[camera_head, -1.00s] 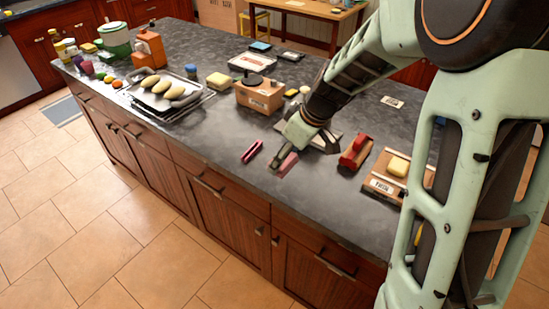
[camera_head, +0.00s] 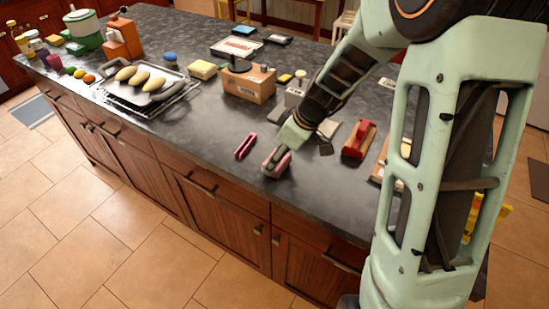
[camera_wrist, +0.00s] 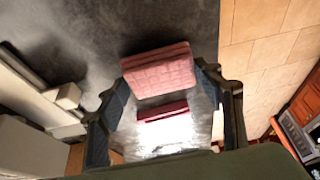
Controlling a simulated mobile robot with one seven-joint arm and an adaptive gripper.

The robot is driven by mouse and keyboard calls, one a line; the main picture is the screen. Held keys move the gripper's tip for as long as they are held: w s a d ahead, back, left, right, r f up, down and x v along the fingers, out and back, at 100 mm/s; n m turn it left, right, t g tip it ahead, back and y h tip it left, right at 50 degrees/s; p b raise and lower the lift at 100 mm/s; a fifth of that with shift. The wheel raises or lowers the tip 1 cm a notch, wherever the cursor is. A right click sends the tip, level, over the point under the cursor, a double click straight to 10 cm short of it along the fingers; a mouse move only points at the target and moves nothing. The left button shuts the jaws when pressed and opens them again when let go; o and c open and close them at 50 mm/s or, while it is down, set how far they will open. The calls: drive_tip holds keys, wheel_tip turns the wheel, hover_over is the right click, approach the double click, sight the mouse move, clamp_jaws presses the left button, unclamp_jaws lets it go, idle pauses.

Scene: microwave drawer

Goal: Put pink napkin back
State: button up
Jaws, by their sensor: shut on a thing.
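The pink napkin (camera_head: 274,166) is a folded, textured pink block near the front edge of the counter (camera_head: 215,125). My gripper (camera_head: 279,158) is shut on it. In the wrist view the napkin (camera_wrist: 158,70) sits between the two fingers (camera_wrist: 163,84), one on each side. A second, darker pink-red piece (camera_head: 245,147) lies on the counter just left of the gripper; it also shows in the wrist view (camera_wrist: 162,111), apart from the held napkin. I cannot tell whether the napkin touches the counter.
A red-handled wooden item (camera_head: 358,140) stands to the right of my gripper. Behind are a cardboard box (camera_head: 249,85), a yellow sponge (camera_head: 203,69) and a tray of yellowish oval food (camera_head: 146,82). The counter left of the dark pink piece is clear.

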drive_tip(key=shift+f, duration=0.5)
drive_tip(key=shift+s, duration=0.1)
drive_tip(key=shift+f+b, duration=0.2)
drive_tip(key=shift+b, duration=0.2)
drive_tip(key=o, duration=1.1)
drive_tip(key=shift+r, duration=0.1)
drive_tip(key=shift+r, duration=0.1)
drive_tip(key=shift+r+p, duration=0.2)
drive_tip(key=shift+p, duration=0.3)
drive_tip(key=v, duration=1.1)
drive_tip(key=shift+s+d+r+b, duration=0.1)
drive_tip(key=shift+r+b, duration=0.25)
